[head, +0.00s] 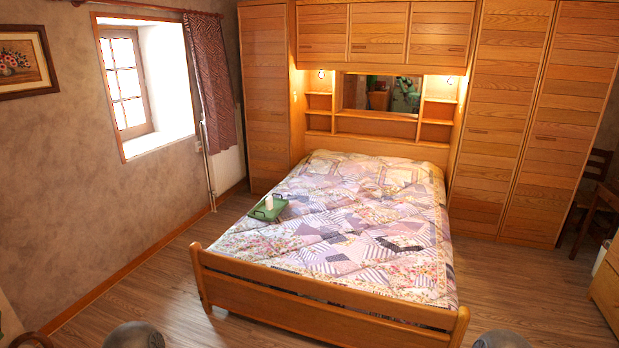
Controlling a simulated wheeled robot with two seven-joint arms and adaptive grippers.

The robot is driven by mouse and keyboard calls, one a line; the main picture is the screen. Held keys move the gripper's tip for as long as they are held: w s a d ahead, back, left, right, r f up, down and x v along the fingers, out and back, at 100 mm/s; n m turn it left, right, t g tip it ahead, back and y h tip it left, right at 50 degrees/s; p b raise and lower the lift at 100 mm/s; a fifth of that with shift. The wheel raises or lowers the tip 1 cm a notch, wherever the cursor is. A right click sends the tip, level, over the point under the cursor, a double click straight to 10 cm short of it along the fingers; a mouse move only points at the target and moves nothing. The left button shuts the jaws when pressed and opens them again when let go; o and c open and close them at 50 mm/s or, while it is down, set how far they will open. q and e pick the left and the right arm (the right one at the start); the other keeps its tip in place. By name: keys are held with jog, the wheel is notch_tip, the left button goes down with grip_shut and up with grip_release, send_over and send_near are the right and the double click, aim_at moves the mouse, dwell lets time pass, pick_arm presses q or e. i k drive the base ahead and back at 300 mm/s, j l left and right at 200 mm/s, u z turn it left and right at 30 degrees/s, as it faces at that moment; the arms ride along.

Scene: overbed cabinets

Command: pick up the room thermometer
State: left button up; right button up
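A green tray (257,214) lies on the left side of the bed, near the edge. A small white upright object (269,203) stands on it. It is too small to tell whether this is the room thermometer. I cannot make out a room thermometer for certain anywhere else in the head view. Neither of my grippers is in view. Only rounded grey parts, likely mine, show at the bottom edge.
The bed (329,310) with a patchwork quilt (350,235) fills the middle, its wooden footboard towards me. Wooden cabinets (380,35) surround its head, with small shelves below. Bare floor (150,290) lies left of the bed. A chair (594,190) and drawers (606,285) stand at right.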

aim_at(268, 201)
jog(key=i+z, duration=0.15)
jog(key=i, duration=0.55)
jog(key=i+j+z, duration=0.15)
jog(key=i, duration=0.55)
jog(key=i+j, duration=0.2)
jog(key=j, duration=0.15)
jog(key=i+j+z, duration=0.1)
jog(key=j, duration=0.25)
jog(key=i+j, duration=0.25)
jog(key=j+z, duration=0.05)
jog(key=j, duration=0.05)
